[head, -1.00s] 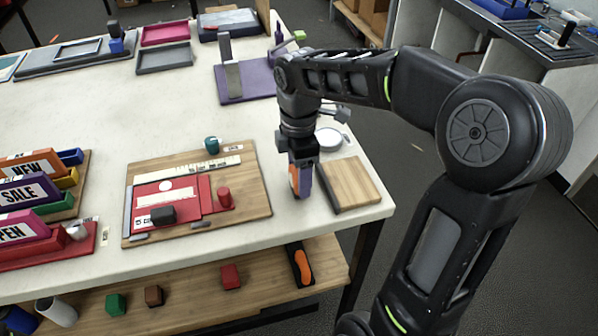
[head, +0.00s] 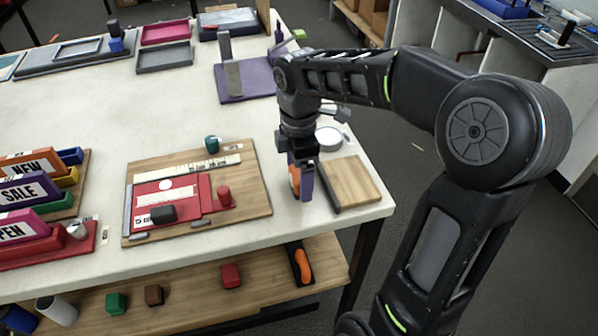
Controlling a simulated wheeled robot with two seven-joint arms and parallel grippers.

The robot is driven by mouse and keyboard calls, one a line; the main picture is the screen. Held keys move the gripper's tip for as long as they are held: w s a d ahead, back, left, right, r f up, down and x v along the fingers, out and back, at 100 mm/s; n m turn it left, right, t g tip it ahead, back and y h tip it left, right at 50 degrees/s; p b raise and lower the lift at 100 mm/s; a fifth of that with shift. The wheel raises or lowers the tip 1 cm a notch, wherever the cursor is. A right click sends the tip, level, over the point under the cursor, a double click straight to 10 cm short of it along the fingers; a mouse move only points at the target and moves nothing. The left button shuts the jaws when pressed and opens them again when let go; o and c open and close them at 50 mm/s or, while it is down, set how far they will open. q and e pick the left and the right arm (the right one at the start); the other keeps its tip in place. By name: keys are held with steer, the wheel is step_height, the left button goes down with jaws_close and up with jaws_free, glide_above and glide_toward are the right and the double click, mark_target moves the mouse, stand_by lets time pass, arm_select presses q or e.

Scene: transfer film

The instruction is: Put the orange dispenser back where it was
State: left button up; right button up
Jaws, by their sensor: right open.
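The orange dispenser (head: 294,180) shows as an orange piece beside a purple upright part (head: 306,186). It stands at the table's near right, between the wooden work board and a small wooden block. My right gripper (head: 301,166) points straight down over it, open, with its fingers around or right beside the dispenser's top. The fingers hide part of it, and I cannot tell whether they touch it. My left gripper is not in view.
The work board (head: 255,196) with red sheet, ruler and small pieces lies left. The wooden block (head: 355,183) and a white round dish (head: 328,138) are close on the right. An orange-black tool (head: 301,265) lies on the lower shelf. The table's middle left is clear.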

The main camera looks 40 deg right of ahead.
step_height(320, 180, up, 9)
steer(key=shift+f, duration=0.1)
step_height(320, 180, up, 4)
steer(key=p, duration=0.3)
steer(key=shift+f, duration=0.25)
steer(key=shift+f, duration=0.1)
stand_by(0.5)
